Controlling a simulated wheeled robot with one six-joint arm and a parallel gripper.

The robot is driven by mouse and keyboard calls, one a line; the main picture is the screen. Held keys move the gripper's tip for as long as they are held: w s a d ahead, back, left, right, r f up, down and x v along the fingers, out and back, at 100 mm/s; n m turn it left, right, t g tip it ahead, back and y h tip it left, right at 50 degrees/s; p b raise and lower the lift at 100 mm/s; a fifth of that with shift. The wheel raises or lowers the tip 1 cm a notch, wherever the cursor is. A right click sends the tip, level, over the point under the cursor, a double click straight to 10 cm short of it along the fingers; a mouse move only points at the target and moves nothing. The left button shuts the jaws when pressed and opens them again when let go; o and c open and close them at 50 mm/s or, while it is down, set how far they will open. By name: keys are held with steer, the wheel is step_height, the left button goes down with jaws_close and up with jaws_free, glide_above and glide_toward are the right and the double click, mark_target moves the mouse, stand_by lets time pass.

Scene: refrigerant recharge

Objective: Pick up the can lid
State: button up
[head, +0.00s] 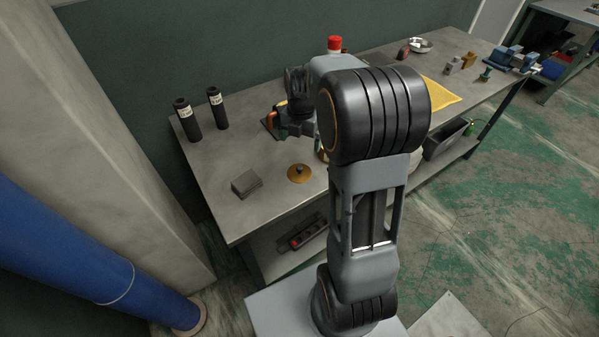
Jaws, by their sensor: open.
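The can lid appears to be the round amber disc with a small dark knob (299,174), lying flat on the grey workbench (225,160) near its front edge. My gripper (272,122) is above the bench, farther back and a little left of the lid, apart from it. It is open, and I see nothing held in it. My arm covers the middle of the bench, so a thing just right of the lid is mostly hidden.
Two black cylinders (187,120) (217,108) stand at the back left. A small grey block (246,184) sits left of the lid. A red-capped container (334,45) stands behind my arm. A yellow cloth (439,92) and a blue vise (512,59) are to the right.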

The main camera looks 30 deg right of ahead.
glide_above(300, 167)
step_height(300, 167, down, 7)
steer(key=shift+d+f, duration=0.15)
steer(key=shift+f, duration=0.05)
steer(key=shift+a+f+p, duration=0.2)
steer(key=shift+f+p, duration=0.4)
steer(key=shift+f, duration=2.15)
steer(key=c, duration=0.7)
steer(key=shift+r, duration=0.1)
